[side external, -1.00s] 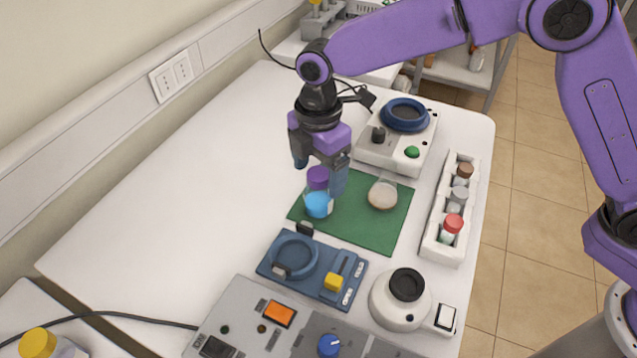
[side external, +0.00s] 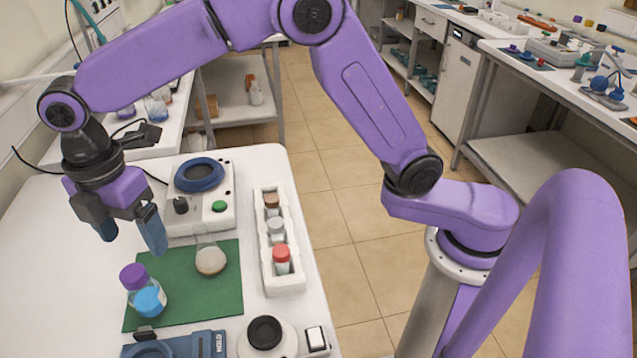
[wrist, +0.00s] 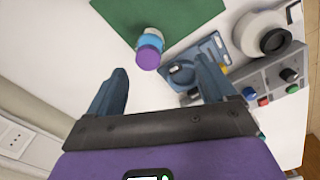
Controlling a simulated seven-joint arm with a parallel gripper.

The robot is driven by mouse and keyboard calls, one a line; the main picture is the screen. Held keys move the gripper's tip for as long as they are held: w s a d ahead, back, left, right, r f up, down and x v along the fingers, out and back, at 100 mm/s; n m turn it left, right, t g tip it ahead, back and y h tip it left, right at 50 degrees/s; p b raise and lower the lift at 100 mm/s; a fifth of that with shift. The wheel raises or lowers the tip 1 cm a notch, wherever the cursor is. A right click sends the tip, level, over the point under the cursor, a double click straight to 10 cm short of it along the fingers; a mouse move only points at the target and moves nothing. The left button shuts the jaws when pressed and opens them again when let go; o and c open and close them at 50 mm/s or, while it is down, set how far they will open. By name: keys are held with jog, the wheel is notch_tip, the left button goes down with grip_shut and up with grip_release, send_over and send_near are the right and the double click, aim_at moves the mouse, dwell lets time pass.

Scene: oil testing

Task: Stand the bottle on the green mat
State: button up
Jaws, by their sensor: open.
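The bottle (side external: 147,293) has a purple cap and blue liquid. It stands upright on the left part of the green mat (side external: 205,298). In the wrist view the bottle (wrist: 149,48) shows cap towards me, beyond the fingertips, at the edge of the green mat (wrist: 190,14). My gripper (side external: 130,245) is open and empty, above and behind the bottle, apart from it. In the wrist view its two fingers (wrist: 160,80) are spread wide with nothing between them.
A flask (side external: 210,257) with pale liquid stands on the mat's right part. A hotplate (side external: 200,200) is behind it, and a white rack (side external: 281,270) of small bottles is to the right. A blue device (side external: 180,345) lies in front of the mat.

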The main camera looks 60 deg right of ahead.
jog(key=s+d+f+m, duration=0.1)
jog(key=s+d+m, duration=0.3)
jog(key=s+d, duration=0.8)
jog(key=s+d+f+m, duration=0.1)
jog(key=s+d+m, duration=0.4)
jog(key=s+d, duration=0.8)
jog(key=d, duration=0.5)
